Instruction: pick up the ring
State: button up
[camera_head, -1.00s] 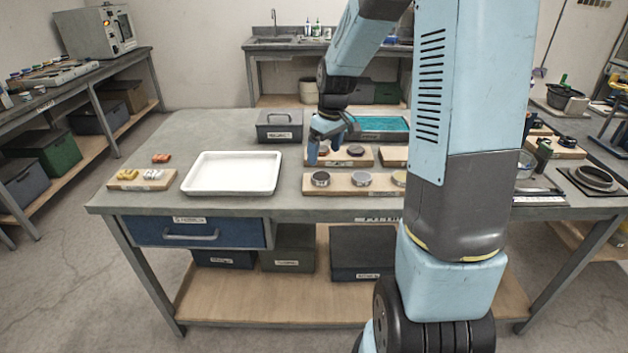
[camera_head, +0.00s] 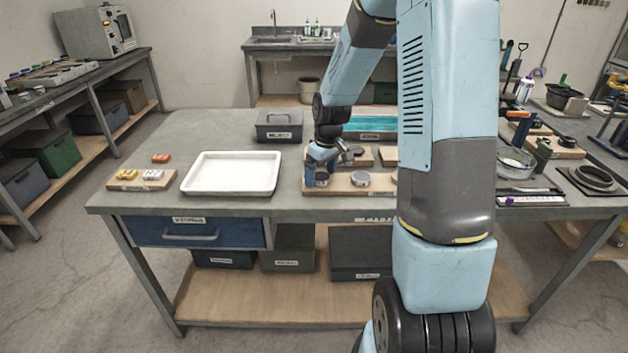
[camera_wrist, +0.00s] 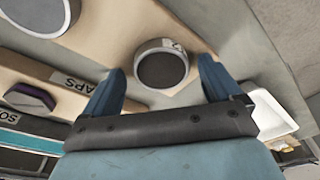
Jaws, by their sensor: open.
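A short round grey metal piece with a dark recessed top, which looks like the ring (camera_wrist: 162,66), stands on a wooden board in the wrist view. It also shows low under my gripper in the head view (camera_head: 322,181). My gripper (camera_head: 322,172) is open above the left end of the board (camera_head: 342,190). In the wrist view its two blue fingers (camera_wrist: 160,74) lie to either side of the ring, with no visible grip on it. A second round metal piece (camera_head: 361,179) with a paler top stands to the right; my arm hides the board's right end.
A white tray (camera_head: 190,187) lies left of the board. Another wooden board (camera_wrist: 70,80), with a label ending in "APS" and a dark cap, lies close by. A grey box (camera_head: 279,125) stands behind.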

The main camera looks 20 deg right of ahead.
jog(key=c, duration=1.3)
jog(key=shift+o, duration=0.2)
